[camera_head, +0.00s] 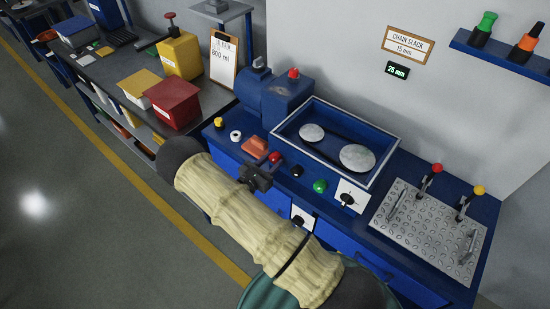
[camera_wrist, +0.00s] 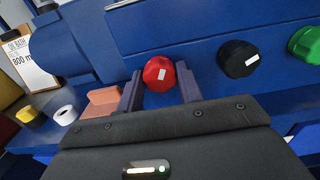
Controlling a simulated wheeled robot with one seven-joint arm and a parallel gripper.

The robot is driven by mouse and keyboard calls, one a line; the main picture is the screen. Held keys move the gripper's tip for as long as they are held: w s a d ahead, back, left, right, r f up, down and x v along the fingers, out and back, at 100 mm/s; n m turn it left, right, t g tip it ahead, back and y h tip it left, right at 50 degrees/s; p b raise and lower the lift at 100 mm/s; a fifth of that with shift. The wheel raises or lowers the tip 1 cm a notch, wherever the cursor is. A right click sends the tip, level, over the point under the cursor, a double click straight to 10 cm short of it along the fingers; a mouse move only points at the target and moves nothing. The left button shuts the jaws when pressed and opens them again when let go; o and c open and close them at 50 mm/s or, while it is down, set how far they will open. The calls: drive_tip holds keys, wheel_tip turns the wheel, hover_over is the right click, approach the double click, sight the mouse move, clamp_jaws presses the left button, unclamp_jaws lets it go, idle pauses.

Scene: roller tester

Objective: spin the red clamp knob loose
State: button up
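The red clamp knob (camera_head: 276,157) sits on the front of the blue tester, left of a black knob. In the wrist view the red knob (camera_wrist: 160,74) has a white mark on its face and shows between my fingertips. My gripper (camera_wrist: 159,80) is open, with one finger on each side of the knob. In the head view my gripper (camera_head: 262,172) is just in front of the knob, lower left of it. Whether either finger touches the knob is hard to tell.
To the right are the black knob (camera_wrist: 237,58) and a green knob (camera_wrist: 306,44). To the left are an orange block (camera_wrist: 102,101), a white ring (camera_wrist: 65,115) and a yellow knob (camera_wrist: 30,115). A blue tray (camera_head: 313,103) with two discs lies behind.

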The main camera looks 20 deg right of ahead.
clamp_jaws()
drive_tip(key=n, duration=0.2)
drive_tip(key=shift+n+p, duration=0.3)
drive_tip(key=shift+p, duration=0.05)
drive_tip(key=n+p, duration=0.1)
drive_tip(key=n, duration=0.3)
drive_tip(key=shift+n, duration=0.7)
drive_tip(key=n+p, duration=0.1)
drive_tip(key=n, duration=0.5)
drive_tip(key=shift+n, duration=1)
